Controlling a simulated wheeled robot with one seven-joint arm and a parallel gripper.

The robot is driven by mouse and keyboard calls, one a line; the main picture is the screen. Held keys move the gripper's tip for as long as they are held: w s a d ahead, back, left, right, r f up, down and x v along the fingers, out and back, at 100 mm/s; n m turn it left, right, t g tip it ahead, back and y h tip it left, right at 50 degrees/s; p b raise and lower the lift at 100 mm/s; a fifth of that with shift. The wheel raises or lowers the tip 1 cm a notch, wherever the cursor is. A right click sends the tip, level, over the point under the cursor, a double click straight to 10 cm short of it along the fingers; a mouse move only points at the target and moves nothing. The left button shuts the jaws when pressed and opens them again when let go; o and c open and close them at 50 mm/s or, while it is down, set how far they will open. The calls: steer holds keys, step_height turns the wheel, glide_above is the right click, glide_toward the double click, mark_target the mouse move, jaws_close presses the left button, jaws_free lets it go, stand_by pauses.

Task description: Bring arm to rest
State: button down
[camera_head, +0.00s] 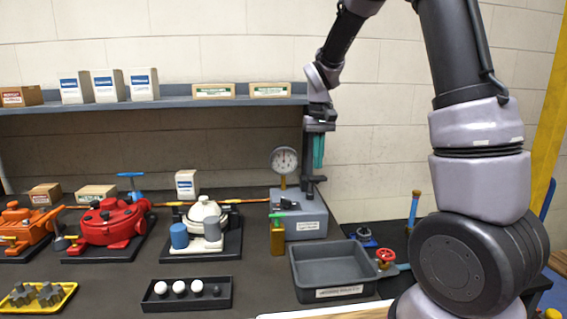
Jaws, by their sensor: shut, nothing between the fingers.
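My arm rises on the right, bends out of view at the top and comes down to its wrist near the shelf's right end. My gripper (318,165) points down, with narrow teal fingers that look shut and empty. It is above and behind the grey gauge box (298,222), near a dark upright post (308,172). Whether gripper and post touch, I cannot tell. A red motor (112,228) stands left of centre, an orange motor (22,228) at the far left, and a white motor (204,222) near the middle, each on a dark base.
The wall shelf (200,103) carries several small boxes and ends beside my wrist. A round gauge (284,161) stands near the gripper. A grey empty bin (330,290), a black tray (187,305) with white balls, and a yellow tray (68,291) with gears line the bench front.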

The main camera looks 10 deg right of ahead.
steer(key=shift+r, duration=0.9)
steer(key=shift+r, duration=0.2)
steer(key=s+d+r+m+t+y, duration=0.1)
steer(key=s+d+r+m+t, duration=0.1)
steer(key=s+r, duration=0.4)
steer(key=s+d+r+m+t+y, duration=0.1)
steer(key=s+r+t, duration=0.4)
steer(key=s, duration=1)
steer(key=shift+d+r+m, duration=0.6)
steer(key=shift+d+r, duration=0.65)
steer(key=shift+d, duration=0.15)
steer(key=c, duration=1.5)
jaws_free()
steer(key=shift+c, duration=0.2)
